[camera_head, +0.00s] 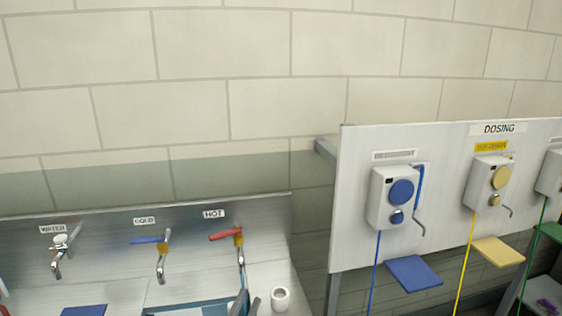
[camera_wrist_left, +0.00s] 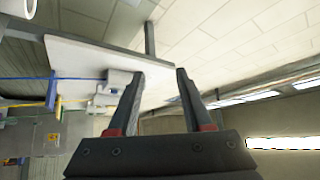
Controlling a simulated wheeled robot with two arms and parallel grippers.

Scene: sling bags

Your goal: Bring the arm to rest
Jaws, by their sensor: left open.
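The rest of the left arm is hidden below the head view. My right gripper is in neither view.
Taps with red (camera_head: 226,234) and blue (camera_head: 146,240) levers stand on the steel back panel (camera_head: 110,222). The white dosing board (camera_head: 349,190) is at right, with dispensers and a blue shelf (camera_head: 413,273). The tiled wall above is clear.

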